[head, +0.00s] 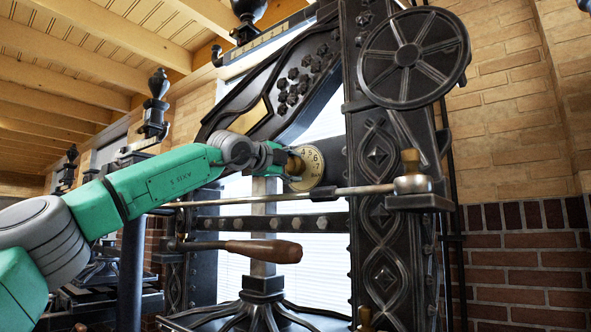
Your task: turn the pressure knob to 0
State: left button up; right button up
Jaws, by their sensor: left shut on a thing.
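The pressure dial (313,168) is a round, cream-gold disc with black numbers on the front of the dark press; 4, 5, 6 and 7 can be read on it. The brass knob (293,165) sticks out at the dial's left side. My left gripper (285,162) is shut on the knob, at the end of the green arm from the left. The gripper and the knob cover the left part of the dial, so I cannot see the 0 or which number the knob points to. My right gripper is not in view.
A metal rod (330,192) runs across just below the dial, close under my left gripper. A wooden-handled lever (262,250) sits lower. The ornate press column (385,200) and a spoked wheel (408,55) stand to the right.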

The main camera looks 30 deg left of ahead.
pick_arm(q)
jog(key=shift+w+f, duration=0.1)
jog(key=shift+f, duration=0.3)
jog(key=o, duration=0.9)
jog(key=shift+o, duration=1.3)
jog(key=shift+a, duration=0.15)
jog(key=shift+a+r, duration=0.1)
jog(key=shift+a, duration=0.05)
jog(key=shift+s+r, duration=0.1)
jog(key=shift+s, duration=0.3)
jog(key=s+a, duration=0.1)
jog(key=s, duration=1)
jog(key=shift+f, duration=0.2)
